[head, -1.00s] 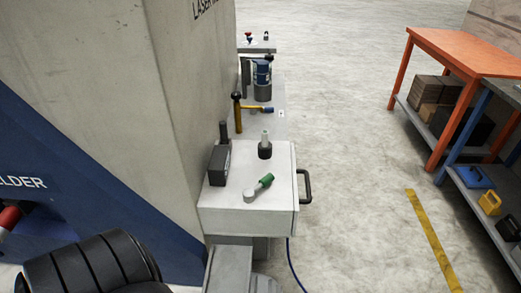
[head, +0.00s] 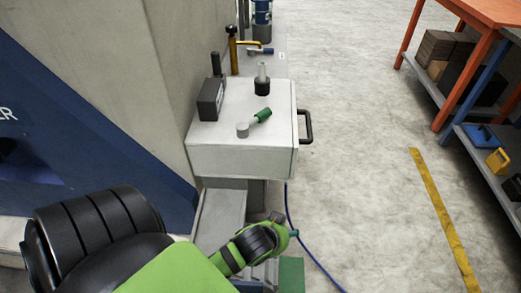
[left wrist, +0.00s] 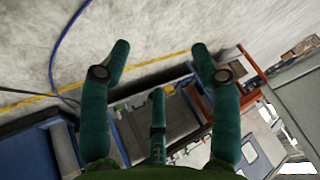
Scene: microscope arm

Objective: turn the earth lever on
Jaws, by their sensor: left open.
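A short lever with a green grip (head: 264,115) and a round grey hub (head: 242,130) lies on top of the white box; its green colour suggests the earth lever. Its grip points to the back right. My left gripper (head: 287,231) is low in front of the box, below its top and apart from the lever. In the left wrist view my left gripper (left wrist: 160,62) has its teal fingers spread with nothing between them. The lever does not show clearly there. My right gripper is not in view.
The white box (head: 240,160) has a black side handle (head: 306,126). A black block (head: 211,98) and an upright post (head: 262,80) stand on it. A blue-gripped lever (head: 262,51) is behind.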

